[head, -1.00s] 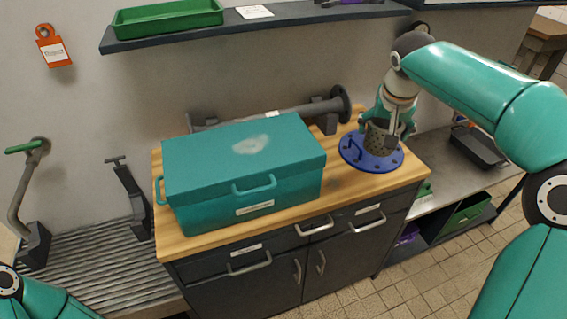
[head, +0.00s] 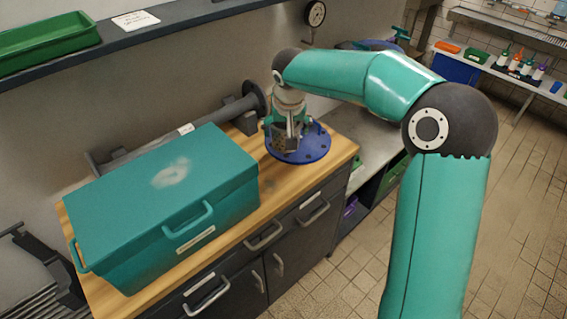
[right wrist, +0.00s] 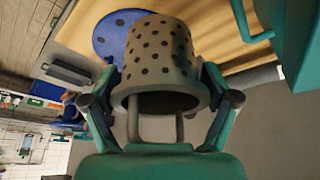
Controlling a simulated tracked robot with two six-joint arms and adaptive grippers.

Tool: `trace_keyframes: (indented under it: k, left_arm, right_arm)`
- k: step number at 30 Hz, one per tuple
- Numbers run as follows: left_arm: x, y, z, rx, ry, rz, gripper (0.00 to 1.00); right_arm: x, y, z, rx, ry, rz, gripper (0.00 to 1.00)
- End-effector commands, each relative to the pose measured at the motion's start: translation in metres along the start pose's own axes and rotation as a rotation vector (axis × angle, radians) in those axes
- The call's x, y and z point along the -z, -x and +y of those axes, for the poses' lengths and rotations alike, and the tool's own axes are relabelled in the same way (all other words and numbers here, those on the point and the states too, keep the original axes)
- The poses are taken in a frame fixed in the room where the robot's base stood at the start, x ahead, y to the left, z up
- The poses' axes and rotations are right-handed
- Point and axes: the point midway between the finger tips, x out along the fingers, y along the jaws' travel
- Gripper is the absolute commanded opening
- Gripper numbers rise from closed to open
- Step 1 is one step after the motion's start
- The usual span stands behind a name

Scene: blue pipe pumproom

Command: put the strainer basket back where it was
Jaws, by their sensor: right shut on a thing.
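The strainer basket (right wrist: 160,55) is a grey perforated cup with a wire handle. My right gripper (right wrist: 163,100) is shut on it, with a finger on each side, in the right wrist view. In the head view my right gripper (head: 287,128) holds the basket (head: 284,137) over or at the blue round flange (head: 312,146) on the wooden worktop. The gripper partly hides the basket there. The blue flange with holes (right wrist: 112,30) also shows behind the basket in the right wrist view. I cannot tell whether they touch. My left gripper is out of view.
A closed teal toolbox (head: 165,200) stands on the worktop left of the flange. A grey flanged pipe (head: 190,128) lies behind it. A shelf with a green tray (head: 45,40) hangs above. A metal bench (head: 370,140) is to the right, and open tiled floor lies further right.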

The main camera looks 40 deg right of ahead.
Motion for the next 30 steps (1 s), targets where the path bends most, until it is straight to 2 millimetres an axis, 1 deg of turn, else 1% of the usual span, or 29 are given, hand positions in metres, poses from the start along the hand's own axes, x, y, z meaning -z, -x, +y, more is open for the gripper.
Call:
trace_keyframes:
  k: [1,3,6,9,16,21,24,30]
  left_arm:
    - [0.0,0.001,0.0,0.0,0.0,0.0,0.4]
    - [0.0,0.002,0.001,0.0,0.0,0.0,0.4]
    - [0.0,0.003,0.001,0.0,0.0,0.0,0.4]
    - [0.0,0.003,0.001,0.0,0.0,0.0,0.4]
    - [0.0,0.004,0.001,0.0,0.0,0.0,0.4]
    - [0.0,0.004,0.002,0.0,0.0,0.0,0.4]
    - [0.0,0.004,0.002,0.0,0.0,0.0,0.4]
    - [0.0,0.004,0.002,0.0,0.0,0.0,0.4]
  right_arm:
    - [-0.007,-0.014,0.0,-0.001,0.002,-0.006,0.41]
    - [-0.013,-0.031,-0.001,-0.001,0.003,-0.005,0.41]
    - [-0.022,-0.052,-0.001,-0.001,0.003,-0.004,0.41]
    - [-0.028,-0.066,-0.002,0.001,0.003,-0.004,0.41]
    - [-0.034,-0.082,-0.002,0.0,0.004,-0.001,0.41]
    - [-0.044,-0.105,-0.002,0.0,0.004,-0.003,0.41]
    - [-0.047,-0.113,-0.002,0.001,0.003,-0.001,0.41]
    - [-0.047,-0.115,-0.003,0.002,0.003,0.001,0.41]
